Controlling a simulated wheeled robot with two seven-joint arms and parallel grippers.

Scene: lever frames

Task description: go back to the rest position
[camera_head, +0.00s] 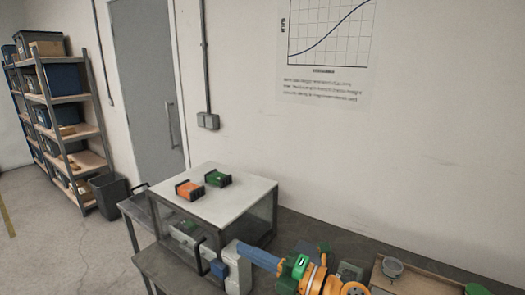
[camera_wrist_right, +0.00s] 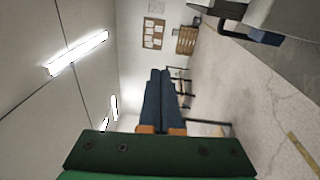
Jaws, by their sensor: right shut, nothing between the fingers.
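My right gripper (camera_head: 242,251) shows in the lower middle of the head view, with blue fingers and a green and orange body. Its fingers are shut together with nothing between them. They point left, close to a pale grey upright part with a blue piece (camera_head: 218,270) beside it; I cannot tell whether they touch it. In the right wrist view the closed blue fingers (camera_wrist_right: 160,85) point away from the dark green gripper body into open room. My left gripper is not in view.
A wooden tray (camera_head: 425,285) is at right. Shelves (camera_head: 65,120) and a dark bin (camera_head: 110,195) stand left.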

